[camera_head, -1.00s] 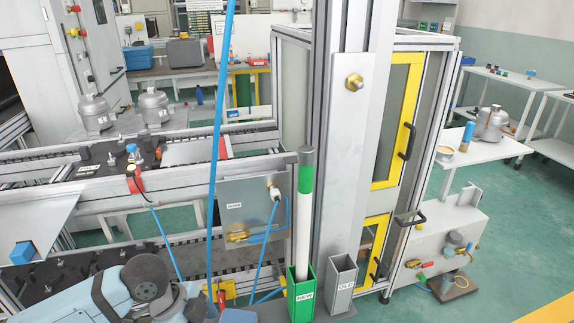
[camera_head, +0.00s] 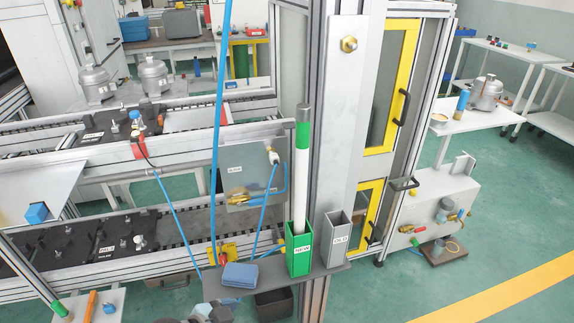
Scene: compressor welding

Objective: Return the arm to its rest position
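Only a small blue-grey piece of my own arm shows at the bottom edge of the head view, left of centre. Neither of my grippers is in the picture, so I cannot see their fingers or whether they hold anything. A white rod with a green band and grey top (camera_head: 302,175) stands upright in the green holder marked NEW (camera_head: 299,255). The grey holder marked OLD (camera_head: 338,240) stands beside it with an open top, and no rod rises from it.
Both holders stand on a dark shelf (camera_head: 322,268) against a metal post, with a blue block (camera_head: 240,275) at its left. A thin blue hose (camera_head: 221,100) hangs in front. Conveyor rails (camera_head: 120,150) run at left. Open green floor (camera_head: 440,290) lies at right.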

